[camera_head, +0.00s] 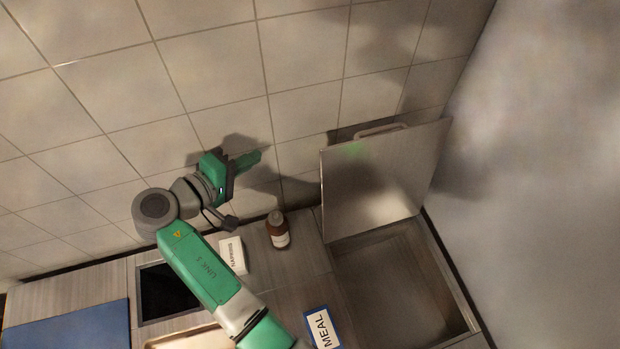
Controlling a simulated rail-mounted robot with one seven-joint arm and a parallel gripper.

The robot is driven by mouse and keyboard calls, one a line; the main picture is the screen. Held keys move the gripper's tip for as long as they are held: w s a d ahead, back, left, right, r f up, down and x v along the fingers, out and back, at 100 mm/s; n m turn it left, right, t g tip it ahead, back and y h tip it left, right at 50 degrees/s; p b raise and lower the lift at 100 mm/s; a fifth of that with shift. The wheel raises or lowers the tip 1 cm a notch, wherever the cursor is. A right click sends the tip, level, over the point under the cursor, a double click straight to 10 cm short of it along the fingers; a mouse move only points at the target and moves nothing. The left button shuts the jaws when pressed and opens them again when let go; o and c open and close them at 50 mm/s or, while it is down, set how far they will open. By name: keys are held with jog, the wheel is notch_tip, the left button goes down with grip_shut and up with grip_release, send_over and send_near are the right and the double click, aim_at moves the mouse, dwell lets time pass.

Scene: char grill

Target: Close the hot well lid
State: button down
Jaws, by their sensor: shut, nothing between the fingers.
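The hot well lid (378,180) is a square metal plate with a bar handle (380,130) on its upper edge. It stands raised, close to the tiled wall, at the back of the hot well (472,308). The hot well is an open rectangular metal recess in the counter, and its inside looks empty. My gripper (254,158) is shut and empty, to the left of the lid near the tiled wall. It points right, towards the lid, and is apart from it.
A brown bottle (278,230) stands on the counter (303,262) left of the well. A white napkins box (232,256) and a MEAL card (323,328) lie nearby. A dark recess (160,290) and a blue board (70,330) are at left. A wall (550,150) bounds the right.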

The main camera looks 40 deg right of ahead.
jog(key=s+d+f+g+h+p, duration=0.2)
jog(key=s+d+f+g+p, duration=0.1)
jog(key=s+d, duration=0.5)
jog(key=shift+d+f+p, duration=0.35)
jog(key=shift+d+p, duration=0.15)
jog(key=shift+d, duration=0.3)
jog(key=shift+s, duration=0.2)
